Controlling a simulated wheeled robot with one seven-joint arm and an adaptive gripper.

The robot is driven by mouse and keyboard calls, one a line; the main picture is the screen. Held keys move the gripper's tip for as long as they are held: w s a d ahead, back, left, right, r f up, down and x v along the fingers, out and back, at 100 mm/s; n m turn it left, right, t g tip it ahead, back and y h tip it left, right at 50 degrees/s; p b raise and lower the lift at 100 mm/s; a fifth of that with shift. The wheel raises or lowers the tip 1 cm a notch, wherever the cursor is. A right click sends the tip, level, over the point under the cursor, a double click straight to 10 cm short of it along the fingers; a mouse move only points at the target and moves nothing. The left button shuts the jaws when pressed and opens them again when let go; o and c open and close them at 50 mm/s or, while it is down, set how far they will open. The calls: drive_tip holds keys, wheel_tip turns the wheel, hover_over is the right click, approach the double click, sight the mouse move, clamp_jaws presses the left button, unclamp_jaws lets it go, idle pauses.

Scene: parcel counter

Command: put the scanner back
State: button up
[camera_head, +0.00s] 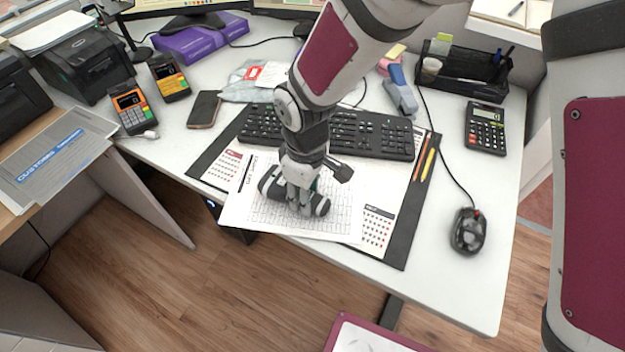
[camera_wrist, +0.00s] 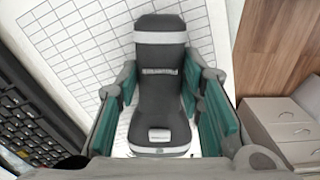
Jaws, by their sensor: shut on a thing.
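The scanner (camera_head: 321,206) is a dark grey, waisted body with pale bands near its ends. It lies low over the white gridded sheet (camera_head: 262,215) near the front edge of the desk. My gripper (camera_head: 300,192) comes down on its middle from above and covers part of it. In the wrist view the scanner (camera_wrist: 162,92) lies lengthwise between the teal finger pads of my gripper (camera_wrist: 164,105), which is shut on it. Whether its underside touches the sheet I cannot tell. No holder for it can be clearly made out.
A black keyboard (camera_head: 372,135) lies just behind. A mouse (camera_head: 468,231) and calculator (camera_head: 485,128) are at the right, with a black organizer (camera_head: 462,72) behind. Two card terminals (camera_head: 131,107) and a phone (camera_head: 204,109) are at the left. A grey-blue object (camera_head: 401,91) stands behind the keyboard.

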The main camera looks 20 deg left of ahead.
drive_tip(key=shift+f, duration=0.2)
drive_tip(key=shift+f, duration=0.1)
drive_tip(key=shift+f, duration=0.1)
drive_tip(key=o, duration=1.3)
wheel_tip(320, 180, up, 12)
drive_tip(key=p, duration=0.1)
drive_tip(key=shift+r+p, duration=0.2)
drive_tip(key=shift+p, duration=0.2)
